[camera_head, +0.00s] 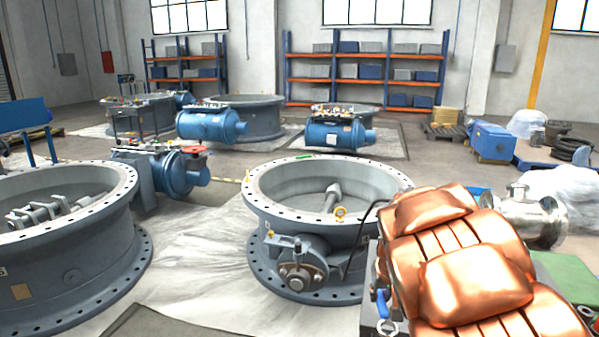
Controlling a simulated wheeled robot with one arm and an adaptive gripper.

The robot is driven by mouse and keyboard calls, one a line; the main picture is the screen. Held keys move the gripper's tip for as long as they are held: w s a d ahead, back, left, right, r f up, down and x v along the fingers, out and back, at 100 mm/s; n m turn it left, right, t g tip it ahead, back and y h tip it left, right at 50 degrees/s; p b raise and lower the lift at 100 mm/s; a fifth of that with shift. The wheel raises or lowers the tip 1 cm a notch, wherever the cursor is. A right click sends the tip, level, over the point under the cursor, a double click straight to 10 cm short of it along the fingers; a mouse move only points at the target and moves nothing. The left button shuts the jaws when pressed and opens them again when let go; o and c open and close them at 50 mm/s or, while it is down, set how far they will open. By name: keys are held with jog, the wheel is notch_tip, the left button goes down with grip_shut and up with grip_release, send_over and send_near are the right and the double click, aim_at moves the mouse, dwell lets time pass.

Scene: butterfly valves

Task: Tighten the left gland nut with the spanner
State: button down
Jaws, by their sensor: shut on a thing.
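The nearest middle butterfly valve (260,213) is a large grey flanged ring lying flat on the floor. On its front side is a round shaft end with a bolted gland (298,277). I cannot make out the left gland nut apart from the other fasteners there. I cannot find the spanner in the view. My gripper is not in view. My copper-coloured arm covers the lower right and hides what lies behind it.
Another big grey valve ring (65,245) stands at the left. Blue actuators (175,170) and more valves stand behind. A steel pipe fitting (535,218) is at the right. Pale sheeting (205,285) covers the floor between the two near valves, where there is room.

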aim_at(382, 299)
jog(key=r+p, duration=0.1)
jog(key=p, duration=0.1)
jog(key=r+p, duration=0.2)
jog(key=p, duration=0.1)
jog(key=r+p, duration=0.2)
jog(key=shift+s+r, duration=0.15)
jog(key=shift+s, duration=0.25)
jog(key=p+v, duration=0.1)
jog(key=p, duration=0.1)
jog(key=p+v, duration=0.1)
jog(key=p, duration=0.1)
jog(key=p+v, duration=0.1)
jog(key=p, duration=0.1)
jog(key=shift+w+a+r+p, duration=0.15)
jog(key=shift+w+r+p, duration=0.1)
jog(key=shift+p, duration=0.1)
jog(key=r+p, duration=0.1)
jog(key=p, duration=0.1)
jog(key=s+p, duration=0.1)
jog(key=p, duration=0.1)
jog(key=shift+a+r, duration=0.35)
jog(key=shift+a, duration=0.05)
